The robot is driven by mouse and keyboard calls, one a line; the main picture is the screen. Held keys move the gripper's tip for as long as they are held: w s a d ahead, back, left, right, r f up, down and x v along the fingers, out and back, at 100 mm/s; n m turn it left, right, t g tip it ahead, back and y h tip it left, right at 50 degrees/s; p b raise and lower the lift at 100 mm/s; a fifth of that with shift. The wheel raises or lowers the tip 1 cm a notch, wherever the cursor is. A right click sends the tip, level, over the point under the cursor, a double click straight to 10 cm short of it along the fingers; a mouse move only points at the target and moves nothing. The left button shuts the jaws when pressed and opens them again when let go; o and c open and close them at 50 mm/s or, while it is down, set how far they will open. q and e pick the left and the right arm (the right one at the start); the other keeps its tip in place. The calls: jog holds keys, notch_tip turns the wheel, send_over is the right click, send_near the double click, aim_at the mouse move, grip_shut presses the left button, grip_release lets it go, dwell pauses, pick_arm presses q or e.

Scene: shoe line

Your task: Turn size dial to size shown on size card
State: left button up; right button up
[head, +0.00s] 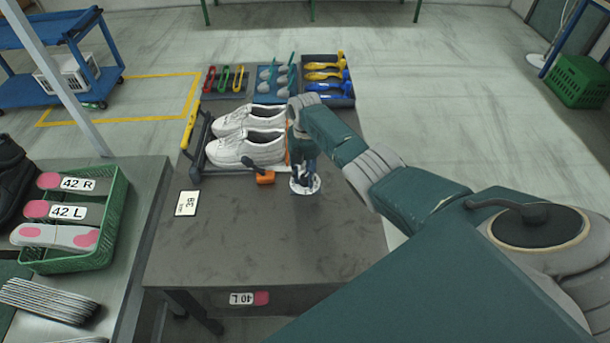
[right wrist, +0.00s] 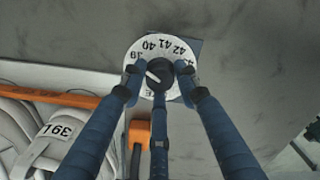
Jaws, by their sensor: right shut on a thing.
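The size dial is a round white disc with black numbers (head: 304,187) on the grey table. In the right wrist view, the dial (right wrist: 147,46) shows 39, 40, 41 and 42 around a dark centre knob (right wrist: 158,70). The knob's white pointer mark faces left and up, towards 39. My right gripper (right wrist: 160,84) is shut on the knob from above, its blue fingers on both sides; in the head view it stands over the dial (head: 303,172). The white size card (head: 187,203) lies left of the dial and seems to read 38, turned sideways. My left gripper is not in view.
White shoes (head: 252,146) lie in a rack behind the dial. An orange block (head: 265,178) with a dark handle sits close to the dial's left. Trays of tools (head: 328,79) stand at the back. A green crate (head: 117,208) is on the left bench. The front tabletop is clear.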

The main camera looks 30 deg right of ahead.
aim_at(305, 177)
jog(key=o, duration=1.2)
jog(key=shift+c, duration=0.2)
notch_tip(305, 177, up, 12)
